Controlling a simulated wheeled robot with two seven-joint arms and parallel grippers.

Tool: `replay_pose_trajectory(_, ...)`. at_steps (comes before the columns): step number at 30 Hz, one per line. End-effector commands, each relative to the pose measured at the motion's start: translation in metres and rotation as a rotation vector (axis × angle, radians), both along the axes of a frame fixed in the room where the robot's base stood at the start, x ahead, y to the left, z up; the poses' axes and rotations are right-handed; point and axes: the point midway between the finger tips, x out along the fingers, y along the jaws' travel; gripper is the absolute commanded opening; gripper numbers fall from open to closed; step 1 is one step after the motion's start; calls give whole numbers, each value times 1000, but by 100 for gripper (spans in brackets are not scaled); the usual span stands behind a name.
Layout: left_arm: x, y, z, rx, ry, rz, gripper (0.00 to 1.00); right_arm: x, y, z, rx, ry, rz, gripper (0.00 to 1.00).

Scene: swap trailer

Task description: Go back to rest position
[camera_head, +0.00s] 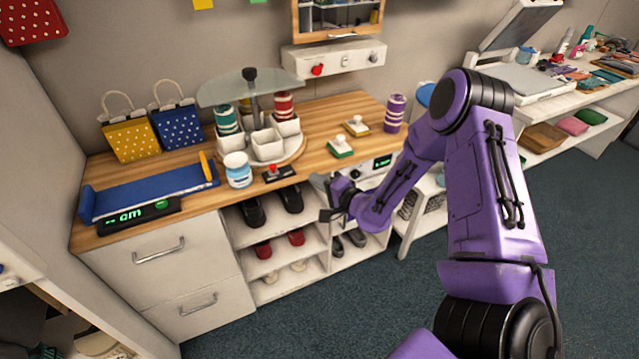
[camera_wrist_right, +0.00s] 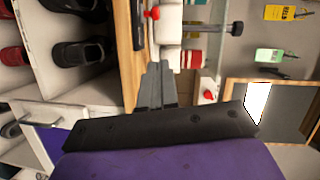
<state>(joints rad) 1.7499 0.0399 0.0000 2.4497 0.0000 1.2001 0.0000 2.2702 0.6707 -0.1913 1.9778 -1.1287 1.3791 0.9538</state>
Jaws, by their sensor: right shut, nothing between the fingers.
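My right arm is purple and comes in from the right in the head view. Its gripper (camera_head: 330,198) is in front of the wooden counter's front edge, near the shoe shelves. In the right wrist view the grey fingers (camera_wrist_right: 155,85) are together with nothing between them. The gripper is apart from the items on the counter. My left gripper is in neither view.
The wooden counter (camera_head: 330,109) holds a blue measuring tray (camera_head: 150,190), a white jar (camera_head: 238,170), a round carousel of cups, two stampers (camera_head: 341,148) and gift bags. Shoes sit on shelves below. Carpeted floor (camera_head: 310,315) is clear in front.

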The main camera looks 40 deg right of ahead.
Motion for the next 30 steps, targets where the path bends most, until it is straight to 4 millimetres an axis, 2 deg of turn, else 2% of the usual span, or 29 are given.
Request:
replay_pose_trajectory(18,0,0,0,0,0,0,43,-4,-1,1,-2,0,-1,0)
replay_pose_trajectory(22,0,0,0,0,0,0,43,-5,-5,-3,-122,10,-14,0)
replay_pose_trajectory(24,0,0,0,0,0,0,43,-15,-8,-18,-244,84,-79,0)
replay_pose_trajectory(26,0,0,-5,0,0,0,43,-37,6,-51,-374,220,-96,0)
replay_pose_trajectory(27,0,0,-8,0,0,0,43,-59,18,-78,-461,331,-86,0)
replay_pose_trajectory(29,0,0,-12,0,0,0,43,-93,34,-114,-571,482,-54,0)
replay_pose_trajectory(30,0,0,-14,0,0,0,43,-120,43,-136,-638,581,-22,0)
